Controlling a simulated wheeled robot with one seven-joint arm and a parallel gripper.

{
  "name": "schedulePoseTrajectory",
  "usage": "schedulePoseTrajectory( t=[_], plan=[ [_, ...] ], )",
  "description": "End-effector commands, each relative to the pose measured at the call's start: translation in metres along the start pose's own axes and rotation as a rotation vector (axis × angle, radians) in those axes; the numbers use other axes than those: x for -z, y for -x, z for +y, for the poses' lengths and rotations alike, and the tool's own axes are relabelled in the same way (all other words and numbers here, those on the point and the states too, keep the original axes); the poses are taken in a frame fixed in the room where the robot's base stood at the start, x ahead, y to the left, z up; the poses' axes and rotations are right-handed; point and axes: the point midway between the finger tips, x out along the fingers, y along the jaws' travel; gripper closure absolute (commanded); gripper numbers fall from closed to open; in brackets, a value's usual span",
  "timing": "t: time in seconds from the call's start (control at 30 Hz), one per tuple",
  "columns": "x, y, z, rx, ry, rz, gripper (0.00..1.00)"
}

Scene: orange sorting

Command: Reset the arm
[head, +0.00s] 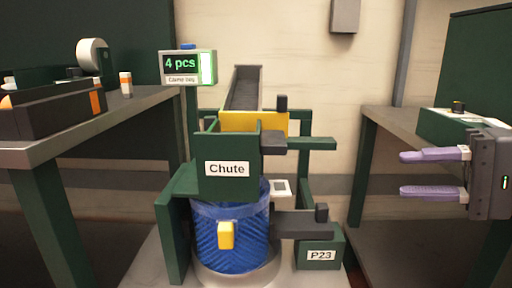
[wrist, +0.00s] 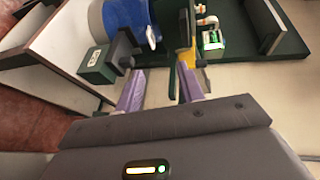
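My gripper (head: 432,173) is at the right edge of the head view, in front of the right-hand table. Its two purple fingers point left and stand apart, with nothing between them. In the wrist view my gripper (wrist: 160,90) also shows its purple fingers apart and empty. The chute station is in the middle of the head view, with a green panel labelled "Chute" (head: 228,185) above a blue mesh bag (head: 230,245). The bag also shows at the top of the wrist view (wrist: 128,18).
A display (head: 180,66) reads "4 pcs". A dark box (head: 50,112), a tape roll (head: 92,55) and a small orange-and-white bottle (head: 126,84) are on the left table (head: 60,150). The right table (head: 385,122) is near my gripper. A green block labelled P23 (head: 320,255) stands beside the bag.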

Motion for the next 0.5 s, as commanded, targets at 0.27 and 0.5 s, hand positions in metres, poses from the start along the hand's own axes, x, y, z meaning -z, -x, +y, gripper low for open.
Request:
schedulePoseTrajectory(
  t=[0.27,0.5],
  plan=[
    [-0.02,-0.036,0.028,-0.205,0.017,0.014,0.62],
    [-0.053,-0.074,0.077,-0.555,0.149,0.047,0.62]
  ],
)
